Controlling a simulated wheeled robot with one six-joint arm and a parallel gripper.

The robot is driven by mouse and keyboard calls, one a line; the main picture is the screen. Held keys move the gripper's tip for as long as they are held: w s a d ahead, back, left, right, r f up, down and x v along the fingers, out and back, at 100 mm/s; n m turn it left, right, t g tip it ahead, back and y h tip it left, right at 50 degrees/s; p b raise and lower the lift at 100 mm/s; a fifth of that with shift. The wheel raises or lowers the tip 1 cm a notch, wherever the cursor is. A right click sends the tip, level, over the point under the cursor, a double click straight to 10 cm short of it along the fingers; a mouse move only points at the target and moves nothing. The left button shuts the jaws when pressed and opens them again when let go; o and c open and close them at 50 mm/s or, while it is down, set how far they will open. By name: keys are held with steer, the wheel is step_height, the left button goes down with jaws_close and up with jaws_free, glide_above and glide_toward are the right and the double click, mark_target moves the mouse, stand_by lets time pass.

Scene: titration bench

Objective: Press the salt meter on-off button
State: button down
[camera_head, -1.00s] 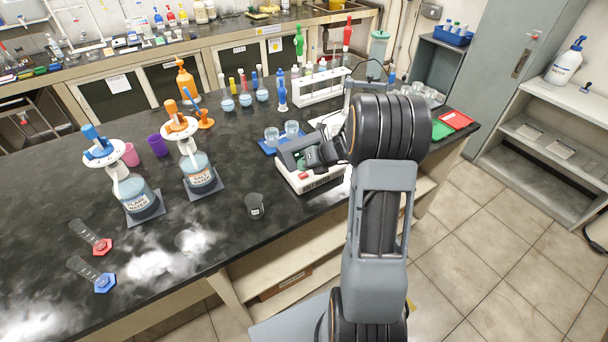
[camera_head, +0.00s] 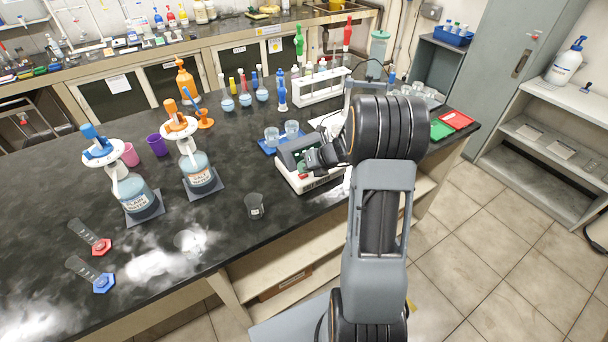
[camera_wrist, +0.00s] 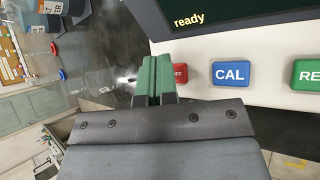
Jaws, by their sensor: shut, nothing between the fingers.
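The salt meter is a white box (camera_head: 302,180) near the front edge of the bench, partly hidden by my arm in the head view. In the wrist view its white panel (camera_wrist: 205,57) fills the upper right, with a dark screen (camera_wrist: 240,18) reading "ready". The red on-off button (camera_wrist: 181,73) is partly covered by my gripper (camera_wrist: 155,62), whose green fingertips are together and hold nothing. The fingertips lie just left of the button's visible part. I cannot tell whether they touch it.
A blue CAL button (camera_wrist: 231,74) and a green button (camera_wrist: 308,74) sit right of the red one. A blue tray (camera_head: 268,149) with beakers stands behind the meter.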

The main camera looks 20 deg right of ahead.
steer(key=shift+f, duration=0.35)
stand_by(0.3)
steer(key=shift+r, duration=0.2)
steer(key=shift+r+p, duration=0.7)
steer(key=shift+p, duration=0.15)
step_height(320, 180, up, 5)
steer(key=p, duration=0.5)
stand_by(0.7)
